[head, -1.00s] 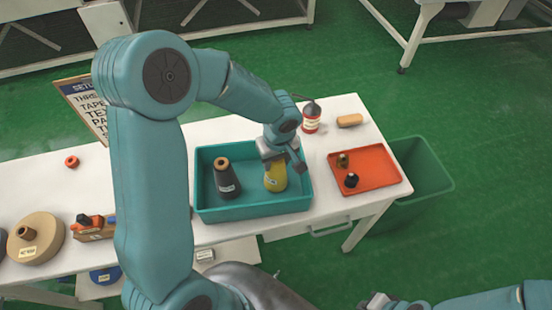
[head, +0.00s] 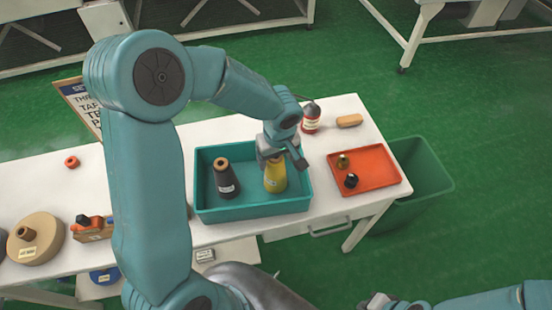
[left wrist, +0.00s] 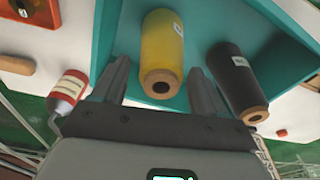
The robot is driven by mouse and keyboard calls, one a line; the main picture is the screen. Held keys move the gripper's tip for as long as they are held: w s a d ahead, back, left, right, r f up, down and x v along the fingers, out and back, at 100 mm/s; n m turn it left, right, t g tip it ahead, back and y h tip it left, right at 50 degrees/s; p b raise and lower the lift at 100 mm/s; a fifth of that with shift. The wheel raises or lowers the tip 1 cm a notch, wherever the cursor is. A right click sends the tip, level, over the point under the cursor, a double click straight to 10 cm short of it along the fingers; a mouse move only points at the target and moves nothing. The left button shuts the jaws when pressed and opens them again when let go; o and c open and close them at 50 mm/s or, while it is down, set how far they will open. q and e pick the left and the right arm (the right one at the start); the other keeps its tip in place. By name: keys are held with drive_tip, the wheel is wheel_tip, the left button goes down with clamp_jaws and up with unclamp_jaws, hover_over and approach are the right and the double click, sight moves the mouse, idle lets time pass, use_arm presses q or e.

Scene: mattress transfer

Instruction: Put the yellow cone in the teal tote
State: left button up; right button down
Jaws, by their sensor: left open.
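The yellow cone (head: 275,177) stands upright in the right half of the teal tote (head: 254,211). In the left wrist view the yellow cone (left wrist: 162,50) lies ahead of my open fingers, with its brown tip toward the camera. My left gripper (head: 284,156) is open just above the cone's top in the head view. Its fingers also show in the left wrist view (left wrist: 160,88), apart and with nothing between the tips. My right arm shows at the lower right of the head view, with its gripper (head: 378,302) at the bottom edge, partly cut off.
A black cone (head: 227,178) stands in the tote's left half. An orange tray (head: 376,173) with small items, a red bottle (head: 311,118) and a tan block (head: 349,121) are on the white table. A green bin (head: 432,180) stands on the floor at right.

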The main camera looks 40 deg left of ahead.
use_arm(q)
drive_tip(key=r, duration=0.6)
drive_tip(key=d+r, duration=0.1)
drive_tip(key=r, duration=0.3)
drive_tip(key=shift+s, duration=0.35)
drive_tip(key=shift+s+d+r, duration=0.1)
drive_tip(key=shift+r, duration=0.1)
drive_tip(key=shift+s, duration=0.1)
